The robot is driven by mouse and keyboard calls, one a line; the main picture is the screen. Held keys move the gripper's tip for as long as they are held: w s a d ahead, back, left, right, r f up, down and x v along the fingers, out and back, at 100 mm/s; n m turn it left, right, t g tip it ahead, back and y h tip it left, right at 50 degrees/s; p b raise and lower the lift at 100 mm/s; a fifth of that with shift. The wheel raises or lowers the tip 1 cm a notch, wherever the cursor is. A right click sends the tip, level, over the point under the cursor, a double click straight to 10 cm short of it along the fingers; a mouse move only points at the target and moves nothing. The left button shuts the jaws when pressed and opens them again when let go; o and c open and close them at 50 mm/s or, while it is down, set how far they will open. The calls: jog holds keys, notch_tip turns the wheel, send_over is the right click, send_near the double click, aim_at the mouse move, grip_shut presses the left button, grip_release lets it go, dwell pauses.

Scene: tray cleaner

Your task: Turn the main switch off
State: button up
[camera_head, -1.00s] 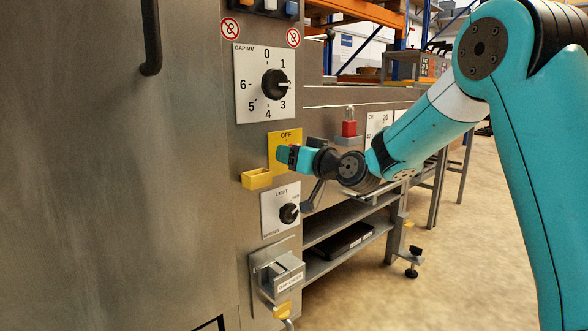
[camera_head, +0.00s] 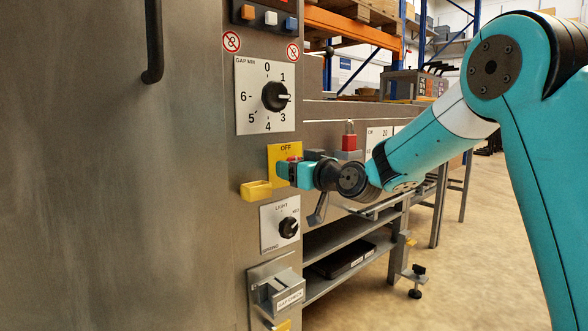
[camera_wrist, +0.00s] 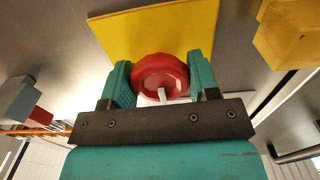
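The main switch is a red round knob (camera_wrist: 160,72) with a white pointer mark, on a yellow plate (camera_head: 271,165) labelled OFF on the steel cabinet. In the wrist view the knob sits between the two teal fingers of my gripper (camera_wrist: 160,80), with no clear gap on either side. My gripper looks shut on it. The white mark points toward the gripper's black bar in that view. In the head view my gripper (camera_head: 285,170) is at the plate and hides most of the knob; only a bit of red shows above the fingers.
A yellow box (camera_head: 256,191) sticks out just below left of the plate. The gap dial (camera_head: 275,97) is above and the light dial (camera_head: 288,228) below. A red padlock (camera_head: 349,142) is to the right. A grey holder (camera_head: 280,293) protrudes lower down.

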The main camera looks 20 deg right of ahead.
jog(key=o, duration=0.4)
jog(key=shift+s, duration=0.1)
jog(key=v, duration=1.7)
jog(key=shift+s, duration=0.1)
